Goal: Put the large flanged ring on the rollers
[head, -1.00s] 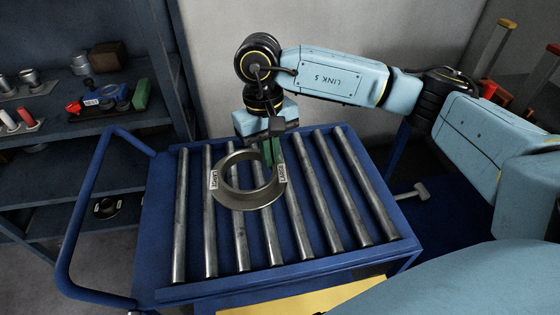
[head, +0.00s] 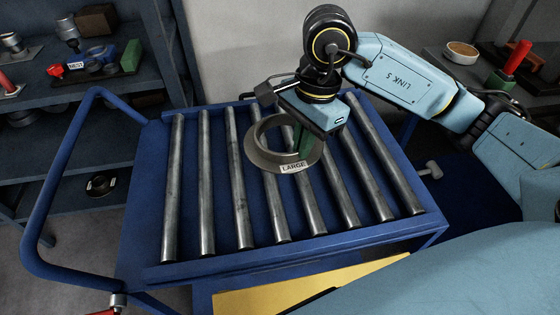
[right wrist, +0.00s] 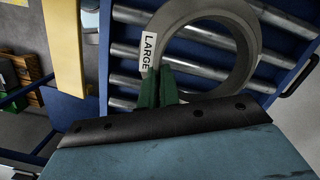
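The large flanged ring (head: 262,158) is grey metal with a white LARGE label facing the front. It is over the middle of the steel rollers (head: 239,200) in the head view; I cannot tell whether it touches them. My right gripper (head: 303,143) comes down from above, its green fingers shut on the ring's right side. In the right wrist view the fingers (right wrist: 158,88) grip the ring (right wrist: 248,45) beside its label, with rollers (right wrist: 135,80) behind. The fingers hide part of the ring's wall. My left gripper is not in view.
The rollers lie in a blue cart (head: 300,254) with a raised edge and a handle (head: 42,200) at the left. Shelves with several parts stand at the left (head: 75,105). A hammer-like tool (head: 431,170) lies right of the cart. The left rollers are bare.

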